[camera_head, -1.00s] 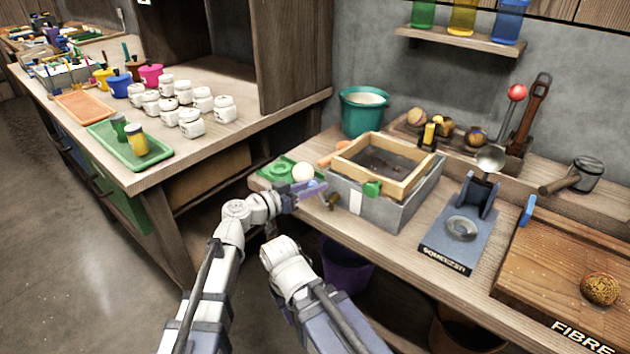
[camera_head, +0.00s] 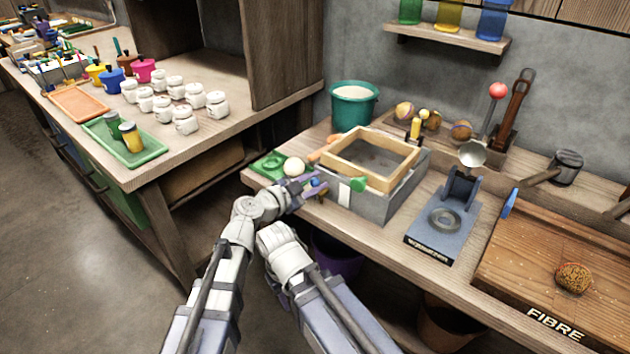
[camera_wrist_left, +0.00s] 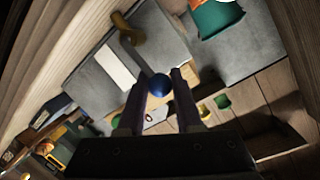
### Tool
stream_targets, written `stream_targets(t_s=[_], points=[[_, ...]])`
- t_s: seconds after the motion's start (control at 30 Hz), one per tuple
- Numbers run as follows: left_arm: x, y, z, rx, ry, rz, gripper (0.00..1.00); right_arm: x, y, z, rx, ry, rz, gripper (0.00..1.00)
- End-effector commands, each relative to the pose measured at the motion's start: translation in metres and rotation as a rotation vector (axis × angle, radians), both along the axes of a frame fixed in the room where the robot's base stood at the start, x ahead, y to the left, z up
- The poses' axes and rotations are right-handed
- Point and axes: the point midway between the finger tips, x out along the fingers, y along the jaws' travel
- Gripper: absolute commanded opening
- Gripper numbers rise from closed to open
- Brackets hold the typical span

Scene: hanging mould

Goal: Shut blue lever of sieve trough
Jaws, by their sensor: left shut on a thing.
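The sieve trough (camera_head: 388,203) is a grey box with a wooden-framed sieve (camera_head: 399,182) on top, standing at the front of the bench. Its blue lever (camera_head: 315,182) has a round blue knob, at the trough's left end. My left gripper (camera_head: 312,184) is shut on that knob. In the left wrist view the blue knob (camera_wrist_left: 160,85) sits between the fingertips of the left gripper (camera_wrist_left: 160,90), beside the grey trough wall (camera_wrist_left: 150,40) with its white strip. The fingers hide part of the lever's stem in the head view. My right gripper is not in view.
A green piece (camera_head: 270,164) and a pale ball (camera_head: 294,166) lie left of the trough. A teal bucket (camera_head: 353,107) stands behind it. A blue squeezer (camera_head: 443,222) is to the right.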

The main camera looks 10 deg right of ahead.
Motion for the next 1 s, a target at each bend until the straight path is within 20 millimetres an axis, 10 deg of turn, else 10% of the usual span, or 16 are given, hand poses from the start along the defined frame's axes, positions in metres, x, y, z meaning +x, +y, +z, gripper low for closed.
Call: stream_targets(t_s=[0.63, 0.67, 1.0], points=[[-0.0021, -0.0007, -0.0007, 0.031, -0.033, -0.007, 0.0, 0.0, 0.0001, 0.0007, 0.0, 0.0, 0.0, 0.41], [-0.0021, -0.0008, -0.0006, 0.031, -0.033, -0.007, 0.36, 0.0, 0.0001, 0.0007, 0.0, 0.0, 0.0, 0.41], [-0.0007, -0.0002, 0.0, 0.028, -0.032, -0.003, 0.63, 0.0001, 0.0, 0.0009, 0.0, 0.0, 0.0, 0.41]])
